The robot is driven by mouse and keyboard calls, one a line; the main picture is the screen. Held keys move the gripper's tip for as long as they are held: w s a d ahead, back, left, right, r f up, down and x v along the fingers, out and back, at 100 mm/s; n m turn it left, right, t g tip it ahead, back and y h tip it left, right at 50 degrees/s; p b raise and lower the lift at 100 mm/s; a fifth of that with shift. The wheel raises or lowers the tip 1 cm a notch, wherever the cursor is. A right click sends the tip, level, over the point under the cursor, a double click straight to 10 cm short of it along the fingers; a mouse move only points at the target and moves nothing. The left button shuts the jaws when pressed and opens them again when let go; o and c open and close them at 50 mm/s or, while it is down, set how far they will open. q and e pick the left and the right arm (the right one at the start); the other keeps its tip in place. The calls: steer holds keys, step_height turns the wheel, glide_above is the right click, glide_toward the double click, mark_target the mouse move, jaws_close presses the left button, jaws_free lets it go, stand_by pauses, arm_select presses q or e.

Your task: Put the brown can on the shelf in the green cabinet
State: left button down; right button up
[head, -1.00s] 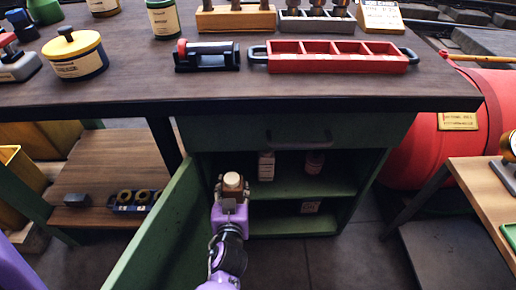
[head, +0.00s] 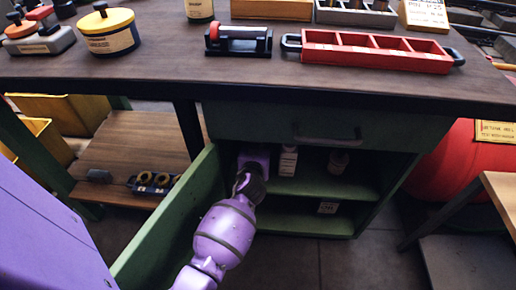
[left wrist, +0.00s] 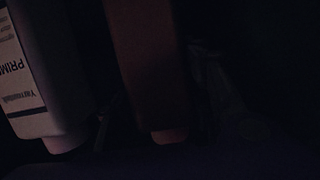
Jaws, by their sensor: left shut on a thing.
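The green cabinet (head: 290,118) stands under the workbench with its door (head: 175,215) swung open on the left. My left gripper (head: 254,160) reaches inside at the upper shelf (head: 315,189), near its left side. Its fingertips are hidden in the head view. In the dark left wrist view, the brown can (left wrist: 145,65) is upright in my left gripper (left wrist: 158,105), which is shut on it. Whether its base touches the shelf is too dark to tell. My right gripper is out of view.
A white labelled bottle (head: 288,161) stands just right of my left gripper; it also shows in the left wrist view (left wrist: 35,75). Another bottle (head: 338,161) stands further right. A small labelled item (head: 328,207) is below. The workbench top (head: 180,80) overhangs the cabinet.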

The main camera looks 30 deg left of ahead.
arm_select(q)
steer(key=shift+f, duration=0.95)
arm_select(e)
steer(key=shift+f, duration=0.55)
arm_select(q)
steer(key=shift+f+b, duration=0.2)
steer(key=shift+b, duration=0.2)
steer(key=c, duration=0.9)
jaws_free()
steer(key=shift+s, duration=0.1)
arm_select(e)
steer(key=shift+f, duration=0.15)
arm_select(q)
steer(key=shift+r, duration=0.1)
steer(key=shift+s+r+p, duration=0.1)
steer(key=shift+r+p, duration=0.1)
steer(key=shift+p, duration=0.15)
steer(key=shift+p+v, duration=1.05)
steer(key=shift+v, duration=4.8)
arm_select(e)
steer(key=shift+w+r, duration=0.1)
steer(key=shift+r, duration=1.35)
